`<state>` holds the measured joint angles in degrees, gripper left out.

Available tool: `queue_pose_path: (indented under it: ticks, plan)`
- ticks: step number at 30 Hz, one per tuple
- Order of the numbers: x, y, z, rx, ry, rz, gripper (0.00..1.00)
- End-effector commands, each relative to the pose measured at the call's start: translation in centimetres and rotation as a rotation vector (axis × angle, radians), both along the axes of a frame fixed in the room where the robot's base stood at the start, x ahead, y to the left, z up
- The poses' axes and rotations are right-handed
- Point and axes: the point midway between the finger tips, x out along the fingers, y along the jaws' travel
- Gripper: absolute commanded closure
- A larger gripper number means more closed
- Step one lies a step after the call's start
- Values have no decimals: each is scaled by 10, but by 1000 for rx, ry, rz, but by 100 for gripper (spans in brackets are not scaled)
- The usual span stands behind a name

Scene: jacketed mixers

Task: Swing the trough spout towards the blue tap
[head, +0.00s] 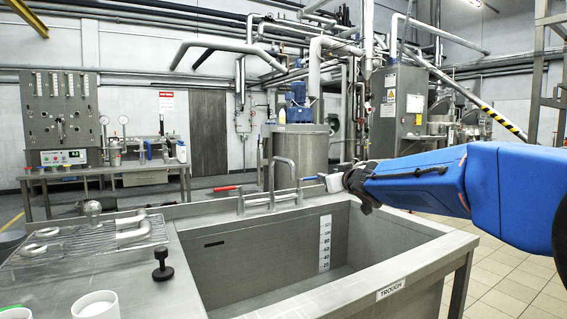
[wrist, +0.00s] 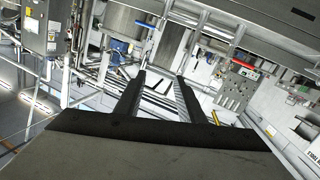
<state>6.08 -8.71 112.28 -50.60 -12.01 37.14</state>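The steel trough (head: 330,262) stands in front of me, with a height scale on its inner back wall. The bent steel spout (head: 272,182) rises from the fitting on its back rim. A red-handled tap (head: 225,188) is left of the spout, and the small blue tap (head: 309,178) is right of it. My gripper (head: 333,182) reaches in from the right, just right of the blue tap and apart from the spout. In the wrist view my gripper (wrist: 160,77) has its two dark fingers spread, with nothing clearly held between them. The spout is hard to make out there.
A wire rack (head: 85,240), a black knob (head: 162,264) and white cups (head: 95,304) are on the left worktop. A bench with a gauge panel (head: 62,110) stands behind on the left. A mixer tank (head: 300,142) is behind the trough. Tiled floor is open at right.

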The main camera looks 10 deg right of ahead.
Motion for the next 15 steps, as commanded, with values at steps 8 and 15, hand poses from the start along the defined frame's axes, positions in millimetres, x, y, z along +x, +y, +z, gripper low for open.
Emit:
queue_pose_path:
  ticks: [8, 15]
  plan:
    - [68, 34, 14, 22, -85, 206, 64]
    - [84, 45, 15, 30, -98, 260, 64]
